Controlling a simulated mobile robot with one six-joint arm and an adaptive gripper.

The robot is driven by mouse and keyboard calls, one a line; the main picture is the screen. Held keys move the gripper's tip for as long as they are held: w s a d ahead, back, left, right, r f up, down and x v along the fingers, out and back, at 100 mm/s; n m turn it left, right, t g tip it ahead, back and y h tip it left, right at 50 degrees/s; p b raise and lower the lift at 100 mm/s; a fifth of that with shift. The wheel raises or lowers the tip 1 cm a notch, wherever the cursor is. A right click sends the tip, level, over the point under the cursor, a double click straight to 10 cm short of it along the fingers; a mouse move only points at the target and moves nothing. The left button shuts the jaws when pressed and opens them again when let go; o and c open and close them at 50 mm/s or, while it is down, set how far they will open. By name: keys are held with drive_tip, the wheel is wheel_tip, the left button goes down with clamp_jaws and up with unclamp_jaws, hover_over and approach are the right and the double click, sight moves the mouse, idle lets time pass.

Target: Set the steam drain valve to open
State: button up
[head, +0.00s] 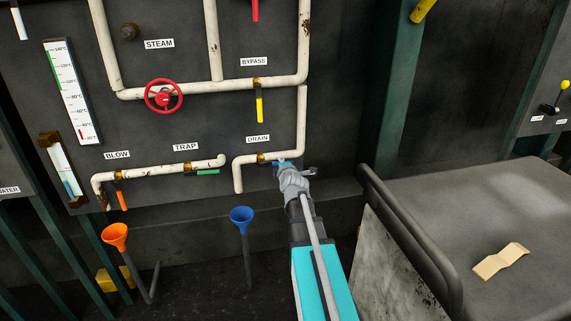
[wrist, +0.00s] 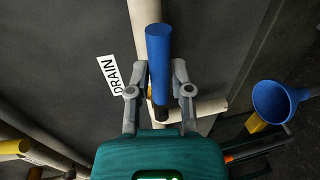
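The drain valve's blue handle (wrist: 158,60) lies roughly along the pipe run in the wrist view. In the head view the handle (head: 281,162) shows as a small blue piece beside the brass fitting, under the DRAIN label (head: 258,139); my gripper covers part of it. My gripper (head: 290,175) is at the handle. In the wrist view the gripper's fingers (wrist: 159,72) stand close on both sides of the handle and appear shut on it. The inner contact faces are hidden.
A yellow bypass handle (head: 259,106) hangs down above. A green trap handle (head: 208,172) and an orange blow handle (head: 122,200) are to the left. Blue (head: 242,215) and orange (head: 115,236) funnels stand below. A dark cart (head: 470,225) with a rail stands at right.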

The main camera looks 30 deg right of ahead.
drive_tip(key=o, duration=0.3)
idle(0.5)
